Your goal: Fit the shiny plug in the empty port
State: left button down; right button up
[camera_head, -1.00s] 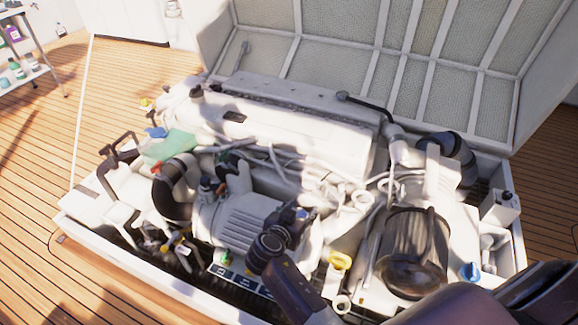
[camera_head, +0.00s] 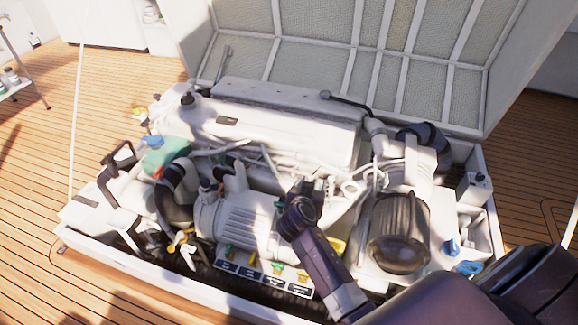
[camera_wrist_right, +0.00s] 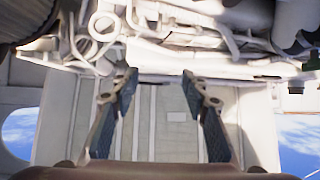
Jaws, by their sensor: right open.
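My right gripper (camera_head: 306,195) is over the middle of the engine, right of a ribbed white housing (camera_head: 243,218). In the right wrist view its two fingers (camera_wrist_right: 159,82) are apart with nothing between them. Beyond them are pale flat panels and white pipes. I cannot make out the shiny plug or the empty port in either view. A labelled strip (camera_head: 262,278) with small yellow and green fittings runs along the front of the engine bay, partly behind my right arm. My left gripper is not in view.
The white engine (camera_head: 275,140) fills the open hatch bay, with the raised lid (camera_head: 345,55) behind it. A dark ribbed canister (camera_head: 398,232) stands right of my wrist. Blue fittings (camera_head: 468,267) are at the right front. Wooden deck (camera_head: 45,165) is clear at left.

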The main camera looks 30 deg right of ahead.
jog(key=s+a+r+n+t+y, duration=0.1)
jog(key=s+a+r+n+y, duration=0.2)
jog(key=r, duration=0.6)
jog(key=s+a+r+n+t+y+b, duration=0.1)
jog(key=s+a+r+n+y, duration=0.2)
jog(key=a+r+n+y, duration=0.5)
jog(key=shift+r+n+y, duration=0.8)
jog(key=shift+f, duration=0.1)
